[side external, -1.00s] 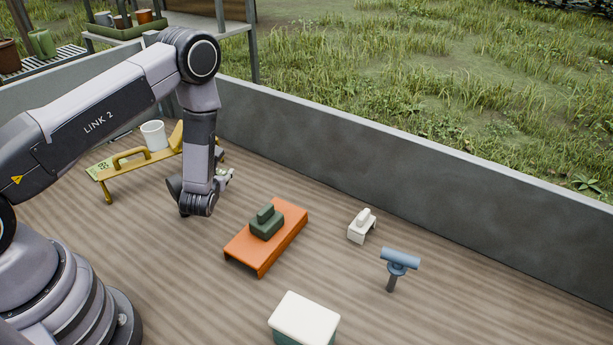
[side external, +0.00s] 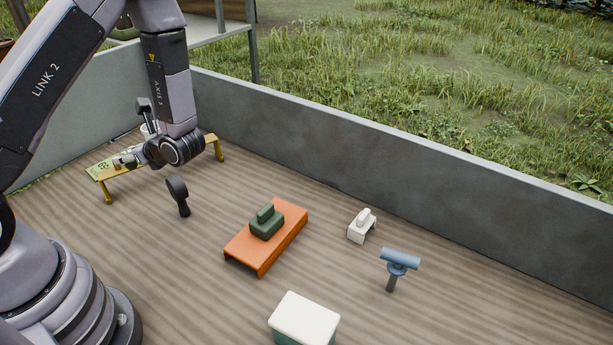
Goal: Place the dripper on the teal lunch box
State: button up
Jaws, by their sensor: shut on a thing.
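The teal lunch box (side external: 303,320) stands at the bottom centre, cut by the frame edge, with its white lid on top. My gripper (side external: 124,161) is at the left, over or in front of the yellow bench (side external: 107,191). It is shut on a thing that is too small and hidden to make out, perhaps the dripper.
A dark green block (side external: 265,223) sits on an orange stand (side external: 246,253). A white handled piece (side external: 361,228) and a blue T-shaped piece (side external: 399,261) stand to the right. A grey wall (side external: 400,160) runs behind.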

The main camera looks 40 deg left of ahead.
jog(key=s+d+r+n+g+h, duration=0.25)
jog(key=s+d+n+g, duration=0.35)
jog(key=s, duration=0.3)
jog(key=s+d+r+n+g+h, duration=0.1)
jog(key=s+d+n+g+h, duration=0.4)
jog(key=s+d+n+h, duration=0.45)
jog(key=n+t+h, duration=0.4)
jog(key=n+h, duration=0.7)
jog(key=h, duration=0.1)
send_over(304, 318)
jog(key=f, duration=0.7)
jog(key=shift+s+a+f, duration=0.25)
jog(key=shift+s, duration=0.05)
jog(key=shift+w+d+f, duration=0.1)
jog(key=shift+w+f, duration=0.05)
jog(key=shift+f, duration=0.05)
jog(key=shift+w+d+f, duration=0.1)
jog(key=shift+f, duration=0.8)
jog(key=shift+w+d+f, duration=0.1)
jog(key=shift+f, duration=0.75)
